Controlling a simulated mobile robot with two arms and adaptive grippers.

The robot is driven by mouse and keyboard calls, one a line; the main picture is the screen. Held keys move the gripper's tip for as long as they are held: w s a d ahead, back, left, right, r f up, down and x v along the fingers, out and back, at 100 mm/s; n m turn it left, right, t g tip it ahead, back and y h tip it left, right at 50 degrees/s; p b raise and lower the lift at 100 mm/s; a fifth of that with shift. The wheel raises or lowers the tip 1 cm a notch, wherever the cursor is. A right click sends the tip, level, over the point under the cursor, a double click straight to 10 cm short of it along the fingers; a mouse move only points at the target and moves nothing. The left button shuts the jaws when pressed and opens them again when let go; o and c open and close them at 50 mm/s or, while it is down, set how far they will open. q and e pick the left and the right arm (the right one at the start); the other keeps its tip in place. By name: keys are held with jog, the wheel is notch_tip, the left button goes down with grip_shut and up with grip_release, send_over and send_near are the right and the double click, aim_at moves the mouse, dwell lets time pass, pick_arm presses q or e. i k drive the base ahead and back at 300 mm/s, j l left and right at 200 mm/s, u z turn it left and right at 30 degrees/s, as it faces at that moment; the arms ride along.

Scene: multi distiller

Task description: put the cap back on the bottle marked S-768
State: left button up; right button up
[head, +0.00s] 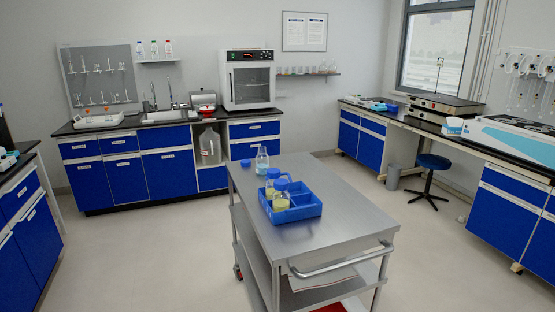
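A clear bottle (262,162) with pale blue liquid stands at the far end of the steel cart's top, and its neck appears uncapped. A loose blue cap (246,163) lies on the cart to its left. A blue tray (308,212) sits nearer on the cart. Blue-capped bottles with yellowish liquid stand in or beside it, one nearer (281,201) and one behind it (270,190). The markings are too small to read, so I cannot tell which bottle is S-768. Neither gripper is in view.
The steel cart (330,233) stands mid-room, its near top clear. Its handle (340,263) sticks out in front. A counter with a sink and oven (249,80) runs along the back. A blue stool (433,162) and grey bin (393,177) stand at right. The floor around is open.

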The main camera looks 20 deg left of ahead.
aim_at(262, 160)
jog(key=i+j+z, duration=0.1)
jog(key=j, duration=0.25)
jog(key=i+j+z, duration=0.1)
jog(key=i+j, duration=0.35)
jog(key=j, duration=0.3)
jog(key=i+j+z, duration=0.15)
jog(key=j, duration=0.2)
jog(key=i+j+z, duration=0.1)
jog(key=j, duration=0.3)
jog(key=i+j+z, duration=0.1)
jog(key=j, duration=0.3)
jog(key=i+j, duration=0.15)
jog(key=j, duration=0.25)
jog(key=i+j, duration=0.15)
jog(key=j, duration=0.25)
jog(key=i+j, duration=0.15)
jog(key=j, duration=0.25)
jog(key=i+j, duration=0.15)
jog(key=j, duration=0.25)
jog(key=i+j, duration=0.15)
jog(key=j, duration=0.25)
